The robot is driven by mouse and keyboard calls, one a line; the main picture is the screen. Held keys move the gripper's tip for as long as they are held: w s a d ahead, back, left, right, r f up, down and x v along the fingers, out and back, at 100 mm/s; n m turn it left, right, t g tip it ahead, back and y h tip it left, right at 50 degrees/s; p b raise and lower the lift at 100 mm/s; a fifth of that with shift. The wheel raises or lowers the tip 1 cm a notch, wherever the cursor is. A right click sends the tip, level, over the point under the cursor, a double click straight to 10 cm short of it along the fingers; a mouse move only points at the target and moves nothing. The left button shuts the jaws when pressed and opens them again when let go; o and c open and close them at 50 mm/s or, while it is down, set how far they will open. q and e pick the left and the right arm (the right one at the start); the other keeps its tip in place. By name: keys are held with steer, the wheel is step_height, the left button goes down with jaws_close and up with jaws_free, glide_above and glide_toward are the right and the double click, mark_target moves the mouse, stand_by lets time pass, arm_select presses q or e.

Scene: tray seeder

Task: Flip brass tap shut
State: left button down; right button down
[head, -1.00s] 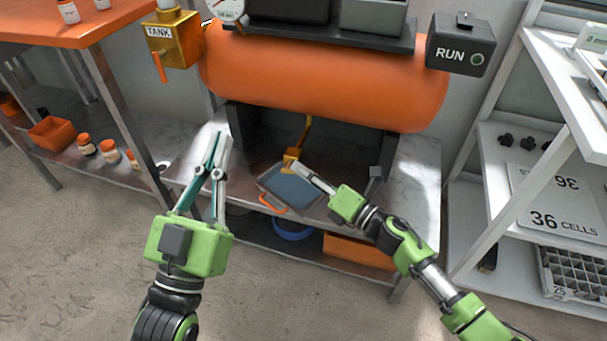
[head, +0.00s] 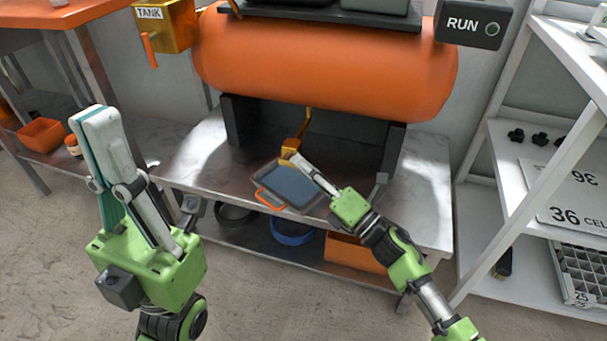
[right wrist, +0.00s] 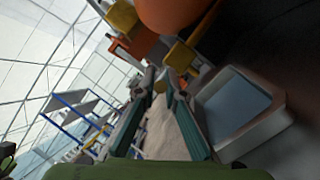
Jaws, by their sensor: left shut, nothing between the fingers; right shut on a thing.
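The brass tap (head: 291,145) hangs on a brass pipe under the orange tank (head: 325,65). My right gripper (head: 291,157) reaches in from the right and is shut at the tap's lower front. In the right wrist view its fingers (right wrist: 160,80) close around a small yellowish part; the fingers hide most of the tap's handle. A separate brass block marked TANK (head: 178,26), with an orange lever (head: 149,50) hanging down, sits at the tank's left end. My left gripper (head: 95,118) is shut and empty, raised at the left, well apart from both.
A shallow tray (head: 257,176) with a blue-grey inside and an orange handle lies below the tap on the metal bench (head: 205,150). A black RUN box (head: 470,25) is at upper right. A white shelf (head: 500,190) stands right, an orange-topped table (head: 60,18) left.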

stand_by(0.3)
steer(key=c, duration=2.1)
jaws_free()
steer(key=v, duration=1.2)
